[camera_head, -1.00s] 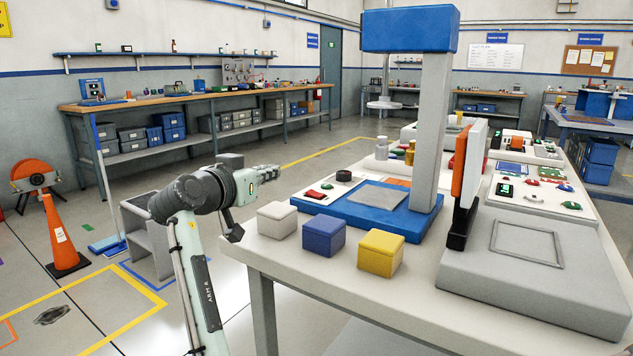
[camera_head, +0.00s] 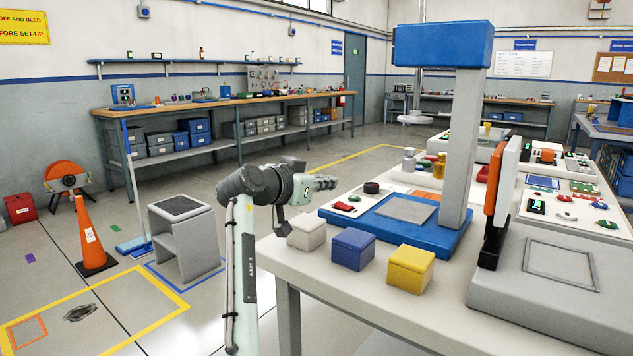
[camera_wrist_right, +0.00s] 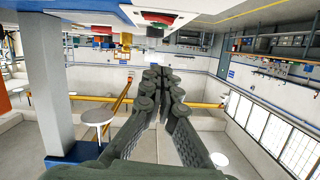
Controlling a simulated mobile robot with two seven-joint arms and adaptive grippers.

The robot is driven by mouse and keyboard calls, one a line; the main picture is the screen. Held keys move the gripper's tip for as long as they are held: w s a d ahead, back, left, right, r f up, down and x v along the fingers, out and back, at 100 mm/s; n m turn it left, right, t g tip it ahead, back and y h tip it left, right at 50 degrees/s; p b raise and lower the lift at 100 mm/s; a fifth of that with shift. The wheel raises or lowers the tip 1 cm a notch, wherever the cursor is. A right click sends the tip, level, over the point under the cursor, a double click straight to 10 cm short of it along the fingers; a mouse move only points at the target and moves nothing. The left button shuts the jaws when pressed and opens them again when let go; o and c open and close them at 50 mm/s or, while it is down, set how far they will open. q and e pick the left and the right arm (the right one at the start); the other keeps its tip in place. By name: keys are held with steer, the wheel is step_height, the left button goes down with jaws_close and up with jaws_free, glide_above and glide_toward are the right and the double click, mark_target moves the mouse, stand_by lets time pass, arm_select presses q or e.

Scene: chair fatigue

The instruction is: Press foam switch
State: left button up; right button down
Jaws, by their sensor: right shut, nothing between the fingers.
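My right gripper (camera_head: 334,183) reaches in over the near left corner of the white table (camera_head: 262,251), above and behind the white block. Its fingers are shut and empty; they also show in the right wrist view (camera_wrist_right: 160,76). A small red switch (camera_head: 344,206) sits on a pale panel left of the blue press base, just below and beyond the fingertips. In the upside-down right wrist view a red switch (camera_wrist_right: 160,17) shows on a white panel, apart from the fingers. I cannot read which control is the foam switch. My left gripper is out of view.
White (camera_head: 306,232), blue (camera_head: 352,249) and yellow (camera_head: 410,268) blocks line the near edge. The blue press head (camera_head: 442,45) stands on a grey column (camera_head: 462,150). A black ring (camera_head: 371,187) lies near the red switch. A grey stand (camera_head: 184,240) is on the floor left.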

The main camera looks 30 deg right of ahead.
mark_target(333, 211)
steer(key=x, duration=0.4)
steer(key=shift+r+p, duration=0.15)
steer(key=shift+p, duration=0.15)
step_height(333, 211, down, 3)
steer(key=shift+w+r, duration=0.1)
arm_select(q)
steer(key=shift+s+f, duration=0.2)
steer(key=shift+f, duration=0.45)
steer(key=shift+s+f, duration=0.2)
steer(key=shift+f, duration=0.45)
arm_select(e)
steer(key=shift+w+a+f, duration=0.1)
steer(key=shift+f, duration=0.6)
